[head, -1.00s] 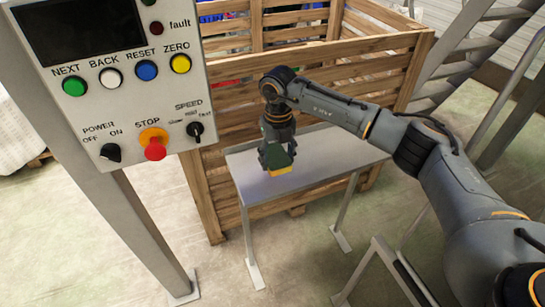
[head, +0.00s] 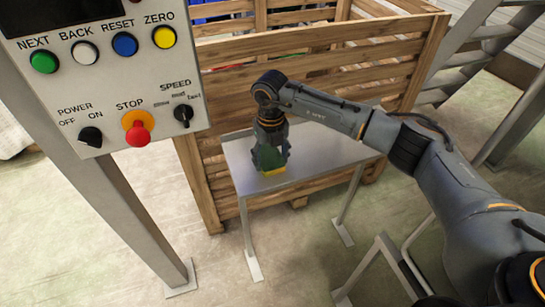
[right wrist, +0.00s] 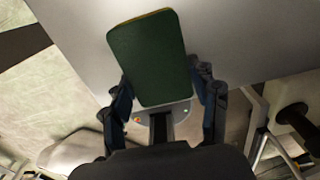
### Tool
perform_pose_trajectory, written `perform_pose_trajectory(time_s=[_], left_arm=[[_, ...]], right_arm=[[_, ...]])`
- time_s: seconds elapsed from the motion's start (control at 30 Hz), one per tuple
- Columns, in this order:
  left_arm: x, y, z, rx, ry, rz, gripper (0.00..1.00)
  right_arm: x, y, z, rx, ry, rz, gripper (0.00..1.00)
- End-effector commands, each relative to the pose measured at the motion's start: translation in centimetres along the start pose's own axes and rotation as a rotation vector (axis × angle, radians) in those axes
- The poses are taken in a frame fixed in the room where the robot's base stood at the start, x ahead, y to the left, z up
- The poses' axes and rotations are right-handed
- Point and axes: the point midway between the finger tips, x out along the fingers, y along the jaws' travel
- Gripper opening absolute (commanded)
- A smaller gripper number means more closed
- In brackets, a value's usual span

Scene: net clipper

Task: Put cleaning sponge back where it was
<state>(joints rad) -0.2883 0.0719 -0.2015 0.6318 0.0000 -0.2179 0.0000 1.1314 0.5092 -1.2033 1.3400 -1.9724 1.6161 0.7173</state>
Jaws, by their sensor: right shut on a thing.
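The cleaning sponge (head: 268,158) has a green face and a yellow side. It is between the fingers of my right gripper (head: 270,160), which is shut on it, at the left part of a small grey metal table (head: 325,155). In the right wrist view the sponge (right wrist: 152,55) shows its green face with a thin yellow edge, and the fingers of the gripper (right wrist: 165,100) press on its two sides. The sponge is at or just above the table top; I cannot tell if it touches. My left gripper is not in view.
A wooden slatted crate (head: 340,80) stands right behind the table. A control panel (head: 100,75) with coloured buttons and a red stop button (head: 138,133) is at the left on a grey post (head: 120,215). Metal stairs (head: 480,60) are at the right. The table's right part is bare.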

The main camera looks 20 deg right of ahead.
Motion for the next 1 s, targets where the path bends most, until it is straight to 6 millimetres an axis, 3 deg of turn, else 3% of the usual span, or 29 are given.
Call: perform_pose_trajectory(time_s=[0.03,0.07,0.17,0.47,0.63,1.0], left_arm=[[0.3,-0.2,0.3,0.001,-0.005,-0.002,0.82],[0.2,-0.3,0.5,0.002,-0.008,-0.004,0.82],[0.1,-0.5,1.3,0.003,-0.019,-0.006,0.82],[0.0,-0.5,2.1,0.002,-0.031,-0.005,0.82],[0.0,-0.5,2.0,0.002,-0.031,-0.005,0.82],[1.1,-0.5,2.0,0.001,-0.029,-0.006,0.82]], right_arm=[[0.4,0.0,0.0,0.001,0.001,-0.001,0.44],[0.2,0.0,0.0,0.001,0.0,0.0,0.64],[0.2,-0.1,0.0,0.001,0.001,0.0,0.83],[0.1,0.0,0.0,0.001,0.0,0.0,0.83],[-1.0,0.0,0.1,0.001,-0.003,0.002,0.83],[-8.5,0.0,0.1,0.001,-0.004,0.001,0.83]])
